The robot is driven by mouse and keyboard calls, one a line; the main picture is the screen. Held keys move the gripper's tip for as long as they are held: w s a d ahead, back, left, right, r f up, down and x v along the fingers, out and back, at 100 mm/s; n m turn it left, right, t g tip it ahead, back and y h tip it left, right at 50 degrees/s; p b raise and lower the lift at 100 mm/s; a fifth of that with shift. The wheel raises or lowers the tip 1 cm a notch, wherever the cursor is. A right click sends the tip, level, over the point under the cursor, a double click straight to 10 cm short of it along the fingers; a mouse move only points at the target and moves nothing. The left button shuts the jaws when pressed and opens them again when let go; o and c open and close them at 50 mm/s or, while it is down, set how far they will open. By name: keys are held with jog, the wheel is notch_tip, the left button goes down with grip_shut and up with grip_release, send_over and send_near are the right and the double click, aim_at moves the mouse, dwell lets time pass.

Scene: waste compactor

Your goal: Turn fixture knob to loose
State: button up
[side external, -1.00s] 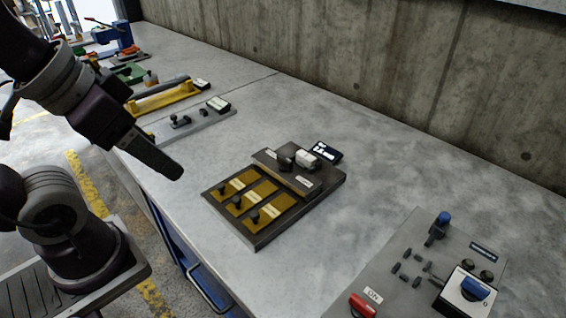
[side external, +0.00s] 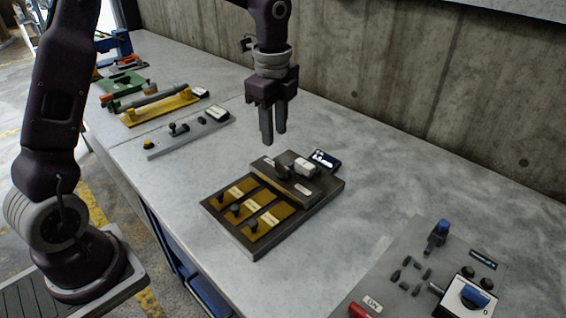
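The dark fixture board (side external: 258,254) lies on the bench in the middle of the side external view. Three gold plates on it each carry a small black knob. Its raised block (side external: 318,192) at the back carries a light grey-white piece (side external: 305,165) and a dark knob (side external: 282,169). Which knob the task means, and its setting, are too small to read. My gripper (side external: 273,138) points down above the back left of the board, apart from it and empty.
A grey control panel (side external: 400,254) with a blue-topped lever, a blue rotary switch and a red button is at the lower right. A grey plate (side external: 190,138) and a yellow fixture (side external: 160,106) lie behind left.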

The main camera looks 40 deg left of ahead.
jog(key=m, duration=0.2)
send_over(283, 166)
jog(key=shift+g+h, duration=0.3)
jog(key=shift+g, duration=0.1)
notch_tip(283, 166, down, 4)
jog(key=shift+s+f, duration=0.1)
jog(key=shift+f, duration=0.1)
notch_tip(283, 166, down, 7)
jog(key=shift+f, duration=0.15)
jog(key=shift+c, duration=0.4)
grip_shut()
